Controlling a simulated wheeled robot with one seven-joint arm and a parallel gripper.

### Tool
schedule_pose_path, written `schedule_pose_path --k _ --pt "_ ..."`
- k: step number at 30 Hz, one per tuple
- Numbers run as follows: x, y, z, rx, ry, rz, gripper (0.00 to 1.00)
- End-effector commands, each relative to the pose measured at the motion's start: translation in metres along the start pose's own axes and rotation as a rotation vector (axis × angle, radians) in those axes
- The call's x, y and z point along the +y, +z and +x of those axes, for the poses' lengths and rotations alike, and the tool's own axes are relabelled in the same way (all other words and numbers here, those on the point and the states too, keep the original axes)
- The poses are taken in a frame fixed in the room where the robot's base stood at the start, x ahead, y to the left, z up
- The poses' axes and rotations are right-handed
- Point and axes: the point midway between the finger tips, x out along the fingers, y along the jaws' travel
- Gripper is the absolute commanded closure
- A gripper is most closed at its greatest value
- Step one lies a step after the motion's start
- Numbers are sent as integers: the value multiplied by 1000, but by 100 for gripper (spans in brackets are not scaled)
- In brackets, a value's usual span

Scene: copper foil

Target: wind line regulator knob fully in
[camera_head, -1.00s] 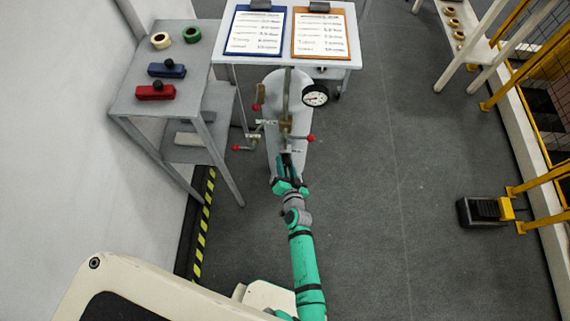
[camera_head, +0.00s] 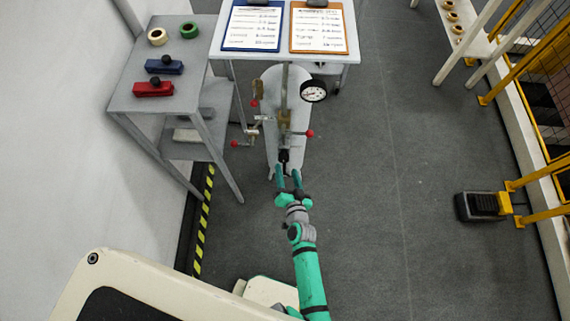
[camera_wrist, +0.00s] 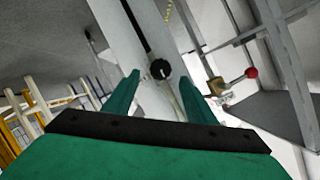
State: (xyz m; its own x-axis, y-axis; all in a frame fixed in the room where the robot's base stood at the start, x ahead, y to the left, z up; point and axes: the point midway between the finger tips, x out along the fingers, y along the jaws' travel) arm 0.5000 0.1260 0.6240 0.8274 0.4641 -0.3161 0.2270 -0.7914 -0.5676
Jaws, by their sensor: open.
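The regulator knob (camera_wrist: 160,69) is a small black round knob with a pale mark, on the front of the grey panel. In the wrist view it sits ahead of my gripper, between the lines of the two fingers. In the head view the black knob (camera_head: 284,155) shows just beyond the fingertips. My gripper (camera_head: 288,171) is open and empty, with its green fingers apart. In the wrist view, my gripper (camera_wrist: 158,92) has a finger on each side of the knob's outline. I cannot tell whether the fingertips reach level with it.
A round gauge (camera_head: 313,91) stands above right of the knob. Red-tipped levers stick out to the right (camera_head: 310,133) and left (camera_head: 234,143). A grey side table (camera_head: 129,98) stands left, and clipboards lie on the table behind.

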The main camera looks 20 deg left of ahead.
Motion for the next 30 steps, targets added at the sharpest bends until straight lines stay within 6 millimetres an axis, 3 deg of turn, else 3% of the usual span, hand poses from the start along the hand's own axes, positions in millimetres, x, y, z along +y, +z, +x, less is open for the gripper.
schedule_pose_path --k 3,9,30 --pt "1 1 -19 -1 1 -1 49" --pt "0 0 -35 -1 0 0 49" --pt "0 0 -40 0 1 -2 49"
